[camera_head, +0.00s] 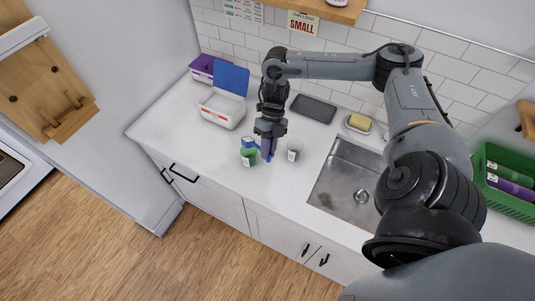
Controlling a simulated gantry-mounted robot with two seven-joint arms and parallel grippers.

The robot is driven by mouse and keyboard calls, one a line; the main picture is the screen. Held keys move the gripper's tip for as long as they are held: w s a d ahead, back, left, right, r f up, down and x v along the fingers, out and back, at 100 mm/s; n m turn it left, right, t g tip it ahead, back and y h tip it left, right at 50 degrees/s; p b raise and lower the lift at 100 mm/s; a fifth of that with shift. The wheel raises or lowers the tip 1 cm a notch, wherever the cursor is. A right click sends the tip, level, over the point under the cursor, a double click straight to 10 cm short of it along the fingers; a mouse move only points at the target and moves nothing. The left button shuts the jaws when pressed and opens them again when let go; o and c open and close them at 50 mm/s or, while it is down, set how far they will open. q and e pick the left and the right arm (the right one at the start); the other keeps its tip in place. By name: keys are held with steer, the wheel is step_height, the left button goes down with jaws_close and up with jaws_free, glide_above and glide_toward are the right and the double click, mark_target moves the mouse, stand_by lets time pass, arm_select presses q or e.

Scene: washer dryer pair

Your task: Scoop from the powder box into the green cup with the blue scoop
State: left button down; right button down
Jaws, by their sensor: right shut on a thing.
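The white powder box (222,112) stands on the counter with its blue lid (231,79) raised. The green cup (248,160) stands on the counter, in front of the box and slightly to its right. My right gripper (268,153) points down just right of the green cup and is shut on the blue scoop (250,142). The scoop's blue head shows at the top of the green cup; I cannot tell whether it touches the rim or whether it holds powder. My left gripper is not in view.
A white cup (294,151) with a dark label stands close to the right of my gripper. A dark tray (313,109), a sponge on a dish (359,123), the sink (346,180) and a green basket (509,180) lie further right. A purple box (204,67) stands behind the powder box.

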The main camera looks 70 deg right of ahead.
steer(key=shift+d+f+y+b, duration=0.1)
steer(key=shift+f+y+b, duration=0.2)
steer(key=shift+b, duration=0.5)
steer(key=t+y+p, duration=0.2)
steer(key=p, duration=0.2)
steer(key=m+t+y+p, duration=0.1)
steer(key=t+y+p, duration=0.1)
steer(key=p, duration=0.2)
steer(key=s+m+t+y+p, duration=0.1)
steer(key=t+y+p, duration=0.1)
steer(key=y+p, duration=0.1)
steer(key=shift+s+d+f+p, duration=0.1)
steer(key=shift+d+f+p, duration=0.25)
steer(key=shift+p, duration=0.1)
arm_select(q)
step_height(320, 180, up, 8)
steer(key=b, duration=0.1)
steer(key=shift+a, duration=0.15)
arm_select(e)
steer(key=m+t+y, duration=0.1)
steer(key=t, duration=0.1)
steer(key=f+m+t+y, duration=0.1)
steer(key=t+y, duration=0.1)
steer(key=t, duration=0.1)
steer(key=shift+s+f, duration=0.1)
steer(key=shift+s, duration=0.05)
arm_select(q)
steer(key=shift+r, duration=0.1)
arm_select(e)
steer(key=shift+y, duration=0.3)
